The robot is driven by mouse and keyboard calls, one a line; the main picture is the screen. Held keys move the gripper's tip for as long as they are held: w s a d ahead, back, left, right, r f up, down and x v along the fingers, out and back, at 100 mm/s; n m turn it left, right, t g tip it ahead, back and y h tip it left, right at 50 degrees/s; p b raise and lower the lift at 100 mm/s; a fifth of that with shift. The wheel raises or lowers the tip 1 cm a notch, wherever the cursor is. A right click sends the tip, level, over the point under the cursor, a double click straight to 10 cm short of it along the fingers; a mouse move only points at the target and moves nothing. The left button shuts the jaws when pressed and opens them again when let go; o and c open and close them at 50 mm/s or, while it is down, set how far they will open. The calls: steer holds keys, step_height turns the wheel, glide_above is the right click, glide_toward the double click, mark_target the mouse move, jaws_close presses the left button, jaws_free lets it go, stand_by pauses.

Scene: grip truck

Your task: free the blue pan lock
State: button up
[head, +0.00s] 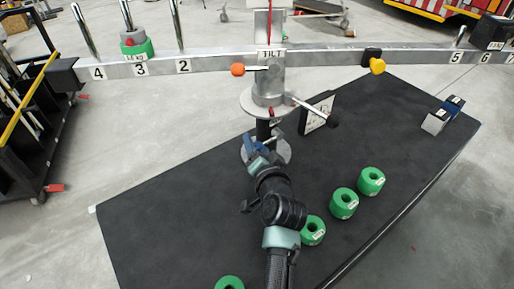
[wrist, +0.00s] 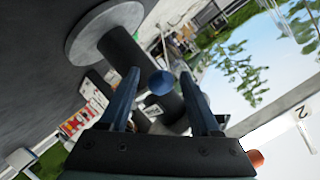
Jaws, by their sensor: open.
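The blue pan lock shows in the wrist view as a round blue knob (wrist: 161,82) on the dark post, between the two fingers of my gripper (wrist: 160,73). The fingers are apart, one on each side of the knob; I cannot tell whether either touches it. In the head view my gripper (head: 262,146) is at the black post below the silver head (head: 268,88) marked TILT, and the blue knob cannot be told from my fingers there. The post stands on a round grey base plate (head: 281,151), which also shows in the wrist view (wrist: 100,25).
A long numbered beam (head: 215,65) crosses above. Several green weights (head: 371,181) stand on the black deck (head: 160,215); the deck's left part is clear.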

steer(key=shift+w+a+f, duration=0.1)
steer(key=shift+w, duration=0.2)
jaws_close()
stand_by(1.3)
